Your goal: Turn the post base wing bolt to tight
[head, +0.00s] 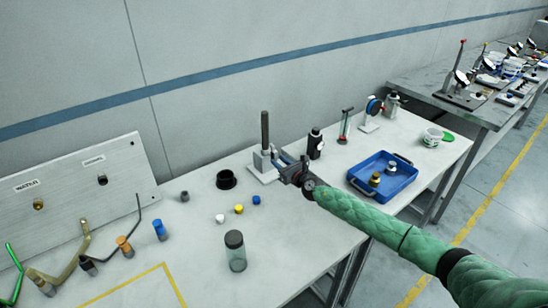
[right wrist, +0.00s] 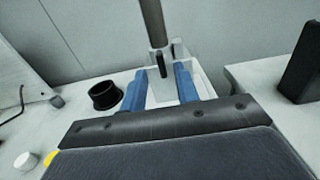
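A dark upright post (head: 265,131) stands in a pale block-shaped base (head: 262,162) on a white plate; the post also shows in the right wrist view (right wrist: 152,22). In that view a small dark upright piece, which looks like the wing bolt (right wrist: 162,64), is on the near face of the base. My right gripper (head: 280,161) is at the base. Its two blue fingers (right wrist: 161,74) are apart, one on each side of the bolt, with a gap visible. In the head view the gripper hides the bolt. My left gripper is out of view.
A black ring-shaped cup (head: 226,180) stands left of the base, and a black bottle-like item (head: 315,144) stands close on the right. A blue tray (head: 383,178) lies further right.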

